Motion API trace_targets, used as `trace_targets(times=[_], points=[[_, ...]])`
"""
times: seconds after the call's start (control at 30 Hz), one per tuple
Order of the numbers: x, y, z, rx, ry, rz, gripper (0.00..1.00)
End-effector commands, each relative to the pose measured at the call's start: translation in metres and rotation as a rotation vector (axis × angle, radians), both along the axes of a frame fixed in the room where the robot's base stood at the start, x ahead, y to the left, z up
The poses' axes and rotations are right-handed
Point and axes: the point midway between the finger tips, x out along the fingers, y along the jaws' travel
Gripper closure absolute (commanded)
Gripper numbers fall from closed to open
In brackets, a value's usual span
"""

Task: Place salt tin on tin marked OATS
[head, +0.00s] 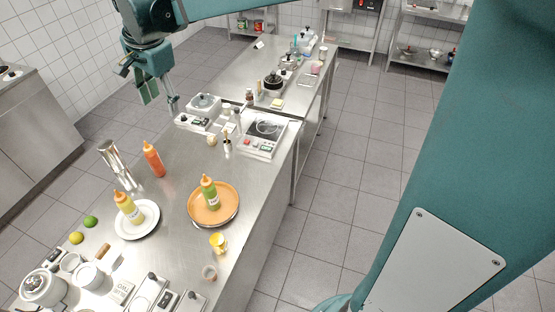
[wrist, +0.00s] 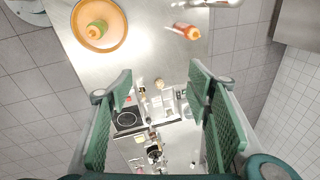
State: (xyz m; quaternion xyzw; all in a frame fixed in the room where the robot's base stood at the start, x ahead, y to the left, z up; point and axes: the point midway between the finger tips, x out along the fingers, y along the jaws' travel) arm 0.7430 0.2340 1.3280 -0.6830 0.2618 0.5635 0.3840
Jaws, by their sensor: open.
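My gripper (head: 160,92) hangs at the upper left in the head view, above the floor side of the near steel counter. In the wrist view my gripper (wrist: 160,92) has its green fingers wide apart with nothing held between them. A small yellow tin (head: 218,242) stands near the counter's right edge. White canisters, one of them round (head: 43,287), stand at the lower left. A white block with dark lettering (head: 122,290) is beside them. I cannot read any label, so I cannot tell which is the salt tin or the OATS tin. My gripper is far from all of these.
An orange plate (head: 196,215) bears a green bottle (head: 209,193). A white plate (head: 150,226) bears a yellow bottle (head: 128,207). Scales (head: 263,133) sit at the counter's far end.

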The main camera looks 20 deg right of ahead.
Motion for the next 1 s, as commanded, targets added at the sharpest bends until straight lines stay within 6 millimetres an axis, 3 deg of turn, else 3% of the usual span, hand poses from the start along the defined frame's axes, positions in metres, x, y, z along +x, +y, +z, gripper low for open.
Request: trace_targets(times=[0.47, 1.0], points=[[-0.077, -0.082, 0.015, -0.062, -0.115, 0.225, 0.51], [-0.168, -0.155, 0.003, -0.179, -0.243, 0.473, 0.51]])
